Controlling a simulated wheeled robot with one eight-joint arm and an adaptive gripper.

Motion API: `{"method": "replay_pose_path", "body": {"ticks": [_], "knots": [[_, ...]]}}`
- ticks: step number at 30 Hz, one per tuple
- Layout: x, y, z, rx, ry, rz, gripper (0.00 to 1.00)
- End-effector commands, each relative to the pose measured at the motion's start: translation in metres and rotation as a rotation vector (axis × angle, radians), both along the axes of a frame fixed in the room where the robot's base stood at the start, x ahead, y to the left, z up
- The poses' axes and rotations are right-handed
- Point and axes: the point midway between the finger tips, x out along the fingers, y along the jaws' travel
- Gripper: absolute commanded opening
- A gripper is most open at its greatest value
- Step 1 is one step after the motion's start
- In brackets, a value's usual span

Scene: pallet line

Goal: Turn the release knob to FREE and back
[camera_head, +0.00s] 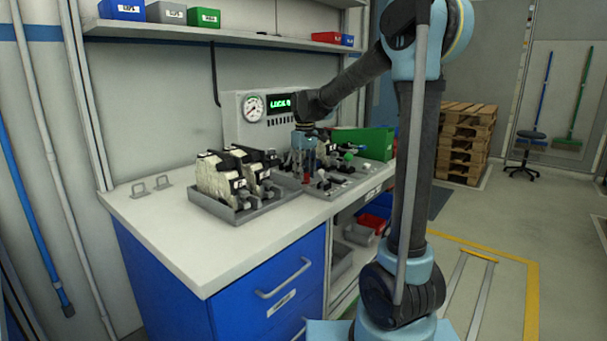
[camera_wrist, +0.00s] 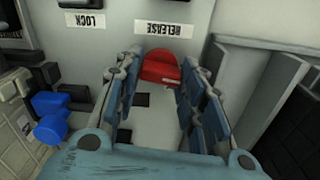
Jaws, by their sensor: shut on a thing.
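In the wrist view the red release knob (camera_wrist: 161,65) sits on a grey panel under a RELEASE label (camera_wrist: 164,26) that appears upside down. My gripper (camera_wrist: 163,78) has its two blue fingers on either side of the knob and is shut on it. In the head view my gripper (camera_head: 307,157) points down over the fixture panel (camera_head: 343,188) on the bench; the arm and fixture parts partly hide the contact there. The green display (camera_head: 280,103) on the grey console shows text starting with LOCK. I cannot read which position the knob is in.
A LOCK label (camera_wrist: 85,20) and a blue knob (camera_wrist: 50,104) lie left of my fingers in the wrist view. A grey tray (camera_head: 240,209) with pale parts stands left on the bench. A green bin (camera_head: 362,142) stands behind. The bench's front left is clear.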

Motion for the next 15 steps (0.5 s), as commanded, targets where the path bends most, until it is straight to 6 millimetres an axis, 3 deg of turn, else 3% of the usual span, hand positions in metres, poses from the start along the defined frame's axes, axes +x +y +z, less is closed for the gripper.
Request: {"method": "replay_pose_path", "body": {"ticks": [15], "knots": [[0.0024,-0.0022,0.0004,-0.003,-0.005,-0.473,0.13]]}}
